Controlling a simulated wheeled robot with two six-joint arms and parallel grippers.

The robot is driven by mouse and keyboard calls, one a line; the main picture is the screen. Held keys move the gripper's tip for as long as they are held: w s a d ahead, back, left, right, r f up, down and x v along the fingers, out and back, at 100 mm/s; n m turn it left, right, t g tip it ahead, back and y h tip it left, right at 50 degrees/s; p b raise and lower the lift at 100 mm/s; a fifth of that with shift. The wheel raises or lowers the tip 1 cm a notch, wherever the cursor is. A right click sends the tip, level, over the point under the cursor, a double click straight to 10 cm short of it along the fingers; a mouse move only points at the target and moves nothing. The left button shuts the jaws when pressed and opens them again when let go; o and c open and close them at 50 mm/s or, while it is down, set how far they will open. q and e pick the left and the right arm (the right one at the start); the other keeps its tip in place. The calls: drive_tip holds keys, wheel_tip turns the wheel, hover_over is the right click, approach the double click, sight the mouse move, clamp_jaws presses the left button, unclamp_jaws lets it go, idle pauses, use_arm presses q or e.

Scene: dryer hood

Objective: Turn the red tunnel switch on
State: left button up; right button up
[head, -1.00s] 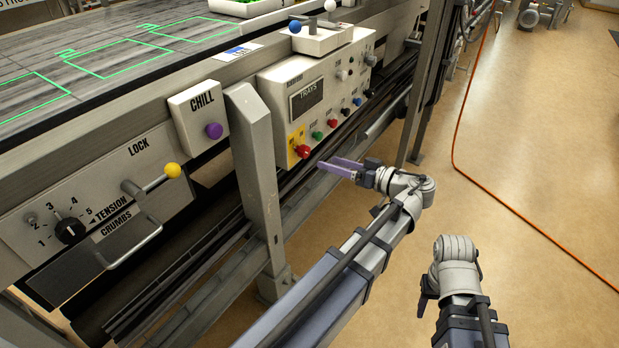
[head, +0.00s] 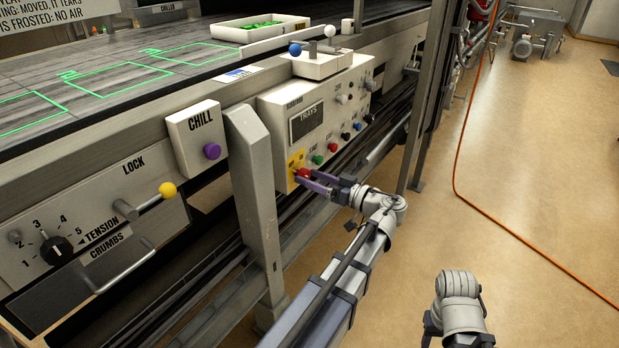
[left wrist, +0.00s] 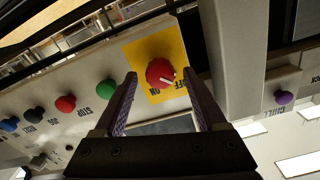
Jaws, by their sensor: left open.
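The red switch (head: 302,173) is a round red knob on a yellow plate at the lower left of the white control panel. In the left wrist view the red knob (left wrist: 159,71) has a white pointer mark aimed toward the OFF label; an ON label sits beside it. My left gripper (head: 306,178) is open, its purple fingertips at the knob in the head view. In the left wrist view its fingers stand either side of the knob, with gaps showing. My right gripper (head: 430,326) is at the bottom of the head view, its jaws mostly hidden.
Green (head: 318,160), another red (head: 333,147) and blue knobs sit along the same panel. A steel post (head: 254,180) stands left of it, beside the purple CHILL knob (head: 212,151). An orange cable (head: 458,150) lies on the open floor at right.

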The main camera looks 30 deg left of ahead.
use_arm(q)
drive_tip(key=shift+a, duration=0.55)
clamp_jaws()
